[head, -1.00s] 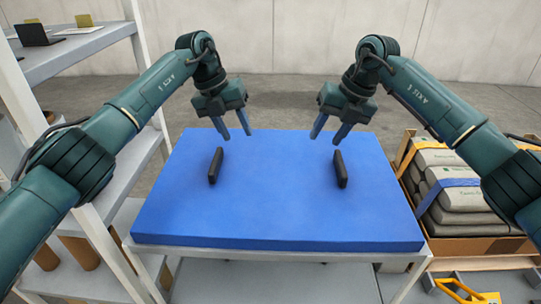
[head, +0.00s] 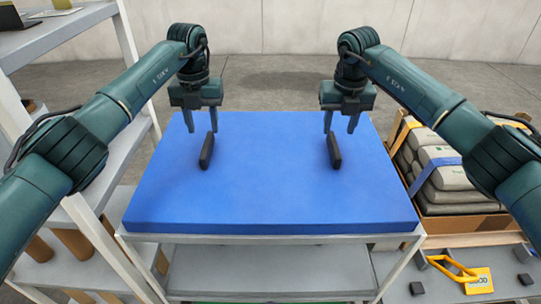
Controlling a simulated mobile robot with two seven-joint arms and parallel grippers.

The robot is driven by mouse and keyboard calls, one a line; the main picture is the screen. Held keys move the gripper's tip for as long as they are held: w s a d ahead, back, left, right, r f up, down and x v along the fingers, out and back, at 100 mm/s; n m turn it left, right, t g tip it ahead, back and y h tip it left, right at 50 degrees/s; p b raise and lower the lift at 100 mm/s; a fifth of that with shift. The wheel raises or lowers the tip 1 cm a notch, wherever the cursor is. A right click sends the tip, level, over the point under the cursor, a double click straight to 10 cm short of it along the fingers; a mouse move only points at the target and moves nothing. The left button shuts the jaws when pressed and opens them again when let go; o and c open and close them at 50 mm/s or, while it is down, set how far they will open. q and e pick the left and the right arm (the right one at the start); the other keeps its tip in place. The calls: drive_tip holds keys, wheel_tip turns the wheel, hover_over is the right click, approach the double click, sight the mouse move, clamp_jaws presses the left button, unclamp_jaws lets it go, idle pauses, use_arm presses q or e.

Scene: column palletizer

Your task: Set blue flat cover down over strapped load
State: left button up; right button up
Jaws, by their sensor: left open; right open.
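The blue flat cover (head: 270,190) lies flat on a white table or rack in the head view. Two black handles stand up from its top, the left handle (head: 206,151) and the right handle (head: 334,150). My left gripper (head: 202,127) is open and points down just above and behind the left handle. My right gripper (head: 340,126) is open and points down above and behind the right handle. I cannot tell whether the fingers touch the handles. The strapped load (head: 446,172) of grey sacks with blue and yellow straps stands at the right, partly hidden by my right arm.
The white table (head: 270,239) bears the cover. A grey shelf unit (head: 60,40) stands at the left, with a dark laptop (head: 20,18) on top. A yellow-orange tool (head: 455,270) and small black blocks (head: 417,288) lie at the lower right. Floor behind the table is clear.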

sight(206, 143)
use_arm(q)
wheel_tip(206, 143, down, 7)
use_arm(e)
drive_tip(key=f, duration=0.7)
drive_tip(key=shift+w, duration=0.4)
use_arm(q)
clamp_jaws()
use_arm(e)
clamp_jaws()
use_arm(q)
drive_tip(key=shift+r, duration=0.1)
use_arm(e)
drive_tip(key=shift+r, duration=0.15)
